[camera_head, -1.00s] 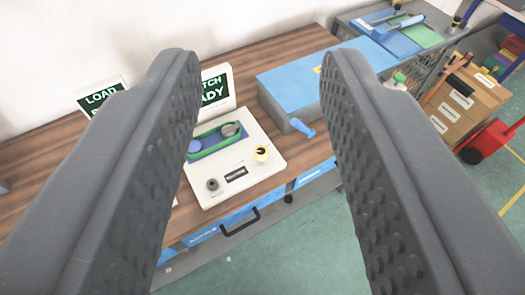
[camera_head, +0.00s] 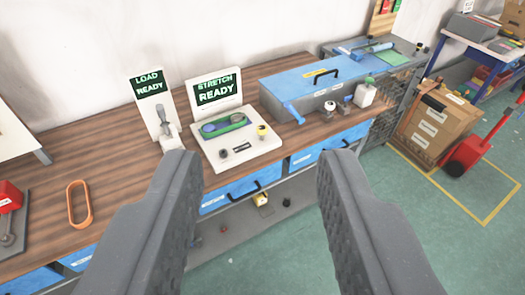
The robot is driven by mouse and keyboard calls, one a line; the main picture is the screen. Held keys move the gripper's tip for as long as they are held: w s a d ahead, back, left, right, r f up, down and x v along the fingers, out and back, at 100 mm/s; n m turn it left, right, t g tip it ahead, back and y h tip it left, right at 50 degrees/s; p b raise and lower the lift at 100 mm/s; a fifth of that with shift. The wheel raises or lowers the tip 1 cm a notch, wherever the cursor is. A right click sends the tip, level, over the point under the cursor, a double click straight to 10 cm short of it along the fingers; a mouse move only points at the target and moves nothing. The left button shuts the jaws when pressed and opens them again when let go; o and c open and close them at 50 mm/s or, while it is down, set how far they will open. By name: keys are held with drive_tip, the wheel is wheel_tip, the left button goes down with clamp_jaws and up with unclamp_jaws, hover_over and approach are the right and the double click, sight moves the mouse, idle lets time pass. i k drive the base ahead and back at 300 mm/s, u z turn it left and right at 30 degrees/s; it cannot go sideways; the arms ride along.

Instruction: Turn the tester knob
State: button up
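The white tester (camera_head: 255,150) stands on the wooden bench, with a screen (camera_head: 215,91) at its back reading "STRETCH READY". A green band (camera_head: 225,124) lies around two round parts on its top. A small dark knob (camera_head: 223,154) sits at its front left, and a yellow-and-black knob (camera_head: 262,131) at its right. I cannot tell which is the tester knob. My gripper (camera_head: 260,158) is open and empty. Its fingers are wide apart in the foreground, and the tester shows beyond and between them, not touched.
A "LOAD READY" panel (camera_head: 148,86) with a lever (camera_head: 170,134) stands left of the tester. A blue-lidded box (camera_head: 300,83) is to the right. An orange ring (camera_head: 79,204) lies at left. Drawers line the bench front, with green floor (camera_head: 410,210) before it.

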sight(261, 130)
drive_tip(key=z, duration=0.7)
drive_tip(key=i, duration=1.15)
drive_tip(key=u, duration=0.55)
drive_tip(key=i, duration=0.7)
drive_tip(key=u, duration=0.55)
